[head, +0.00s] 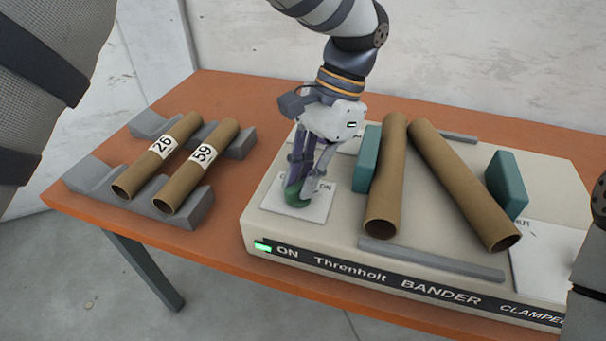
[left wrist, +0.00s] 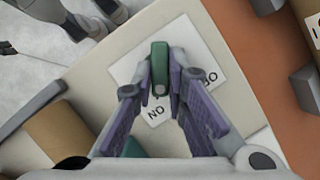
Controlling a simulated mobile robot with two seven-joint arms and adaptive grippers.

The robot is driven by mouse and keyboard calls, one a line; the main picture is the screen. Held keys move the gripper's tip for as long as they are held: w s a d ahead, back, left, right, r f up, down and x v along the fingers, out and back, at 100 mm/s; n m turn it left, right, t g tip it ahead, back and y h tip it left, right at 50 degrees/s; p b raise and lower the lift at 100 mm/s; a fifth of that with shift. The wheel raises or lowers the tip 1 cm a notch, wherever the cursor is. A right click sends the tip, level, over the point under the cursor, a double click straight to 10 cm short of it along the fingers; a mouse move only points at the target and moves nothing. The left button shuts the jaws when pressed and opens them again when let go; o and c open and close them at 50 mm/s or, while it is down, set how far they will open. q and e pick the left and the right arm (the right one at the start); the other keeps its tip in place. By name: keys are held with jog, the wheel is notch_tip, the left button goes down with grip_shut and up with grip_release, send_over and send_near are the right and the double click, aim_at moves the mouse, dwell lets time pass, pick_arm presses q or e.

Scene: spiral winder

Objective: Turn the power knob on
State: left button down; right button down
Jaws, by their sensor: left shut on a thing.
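The green power knob (head: 292,194) sits on a white label plate (head: 318,212) at the left end of the cream bander machine (head: 265,222). My left gripper (head: 304,188) reaches down from above and is shut on the knob. In the left wrist view, the knob (left wrist: 160,62) is a narrow green bar between the fingertips (left wrist: 161,92). Its lower end lies close to the upside-down "ON" lettering (left wrist: 156,112). A green light (head: 263,247) is lit beside the word "ON" on the machine's front. My right gripper is out of view.
Two cardboard tubes (head: 388,185) (head: 460,180) lie on the machine between teal blocks (head: 368,158) (head: 507,184), right of the gripper. Two tubes labelled 26 (head: 150,168) and 59 (head: 190,178) rest on grey cradles (head: 172,207) on the orange table (head: 235,85).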

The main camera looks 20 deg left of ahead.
pick_arm(q)
jog(key=shift+m, duration=0.7)
jog(key=c, duration=1.6)
grip_release()
jog(key=v, duration=1.2)
jog(key=shift+s+d, duration=0.15)
jog(key=shift+s, duration=0.05)
